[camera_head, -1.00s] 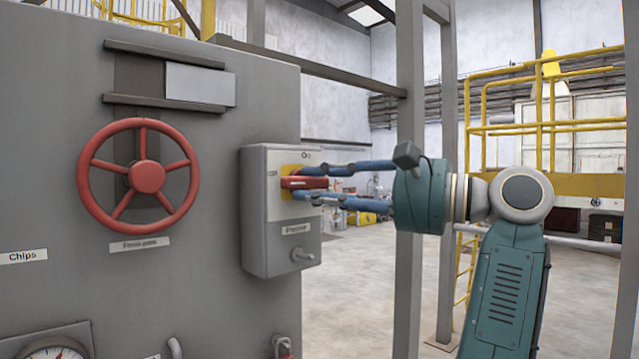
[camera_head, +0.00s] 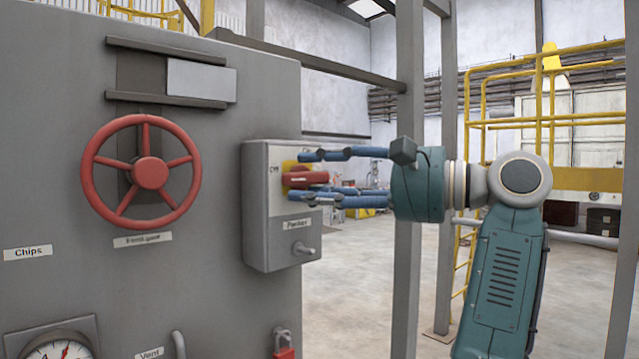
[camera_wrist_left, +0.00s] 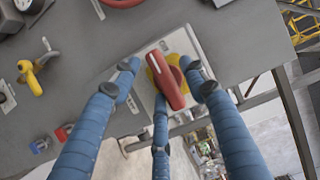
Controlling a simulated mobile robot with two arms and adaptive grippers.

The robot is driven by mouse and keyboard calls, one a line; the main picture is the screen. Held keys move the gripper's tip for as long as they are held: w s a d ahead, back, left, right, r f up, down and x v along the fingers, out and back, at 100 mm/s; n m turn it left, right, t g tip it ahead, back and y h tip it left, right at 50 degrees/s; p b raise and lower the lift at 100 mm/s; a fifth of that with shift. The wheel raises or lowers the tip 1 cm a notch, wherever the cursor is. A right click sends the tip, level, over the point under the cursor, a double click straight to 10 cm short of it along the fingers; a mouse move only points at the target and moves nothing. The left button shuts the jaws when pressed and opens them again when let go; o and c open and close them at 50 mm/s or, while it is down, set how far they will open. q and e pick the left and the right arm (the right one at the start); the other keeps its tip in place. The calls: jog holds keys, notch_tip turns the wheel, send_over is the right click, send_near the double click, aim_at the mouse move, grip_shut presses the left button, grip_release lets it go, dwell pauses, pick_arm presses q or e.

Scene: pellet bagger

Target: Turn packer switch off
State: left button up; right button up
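The packer switch is a grey box (camera_head: 270,235) on the side of the large grey panel, with a "Packer" label (camera_head: 297,223) on its front. Its red handle (camera_head: 306,178) sits on a yellow plate (camera_head: 289,166) and appears to lie roughly sideways. The label beside the plate is too blurred to read. My left gripper (camera_head: 303,177) is open around the handle, fingers above and below it with gaps. In the left wrist view the red handle (camera_wrist_left: 170,82) lies between the spread blue fingers of my left gripper (camera_wrist_left: 160,82). My right gripper is not in view.
A red handwheel (camera_head: 150,173) is on the panel left of the box. A gauge (camera_head: 60,350) and a red padlock (camera_head: 284,353) are lower down. A grey post (camera_head: 408,270) stands behind my left wrist. Yellow railings (camera_head: 540,122) are at the right.

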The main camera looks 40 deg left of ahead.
pick_arm(q)
jog(key=shift+w+f, duration=0.15)
jog(key=shift+w, duration=0.1)
jog(key=shift+w+d, duration=0.1)
jog(key=shift+d, duration=0.05)
jog(key=v, duration=1.1)
jog(key=shift+d, duration=0.3)
